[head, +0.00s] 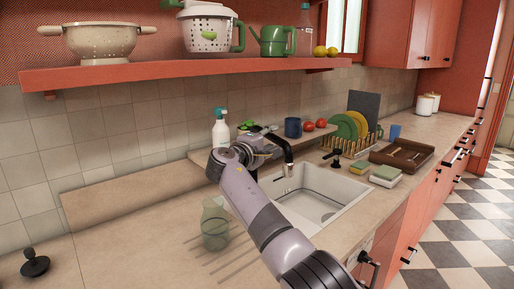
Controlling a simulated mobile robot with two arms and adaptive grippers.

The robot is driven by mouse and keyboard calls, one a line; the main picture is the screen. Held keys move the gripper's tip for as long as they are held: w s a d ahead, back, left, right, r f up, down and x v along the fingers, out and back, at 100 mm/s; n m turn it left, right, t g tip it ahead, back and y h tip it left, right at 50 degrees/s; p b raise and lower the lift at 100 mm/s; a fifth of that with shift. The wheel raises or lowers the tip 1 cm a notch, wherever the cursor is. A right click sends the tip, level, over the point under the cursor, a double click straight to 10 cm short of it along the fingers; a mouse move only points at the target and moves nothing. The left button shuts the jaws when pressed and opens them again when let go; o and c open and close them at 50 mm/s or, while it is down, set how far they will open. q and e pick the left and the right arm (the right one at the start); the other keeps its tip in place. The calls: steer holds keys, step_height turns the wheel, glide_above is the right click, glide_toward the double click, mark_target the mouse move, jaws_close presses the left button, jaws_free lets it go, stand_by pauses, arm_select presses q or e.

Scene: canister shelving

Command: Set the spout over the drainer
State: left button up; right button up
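The black tap spout (287,151) reaches out from behind my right arm, and its tip is over the sink basin (312,196). The grooved drainer (213,262) is cut into the counter to the left of the sink. My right gripper (262,145) is at the tap, close to the rear part of the spout. Its fingers are small and mixed with the tap's dark shape, so I cannot tell whether they touch it or are open. The tap's base is hidden behind my arm. My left gripper is not in view.
A greenish glass jar (214,225) stands on the drainer. A white spray bottle (220,133) is behind my wrist. A plate rack (352,143), sponges (384,175) and a brown tray (402,154) are right of the sink. A red shelf (180,73) hangs above.

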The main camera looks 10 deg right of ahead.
steer(key=v, duration=1)
steer(key=shift+s, duration=0.2)
steer(key=shift+a, duration=0.15)
steer(key=shift+c, duration=0.2)
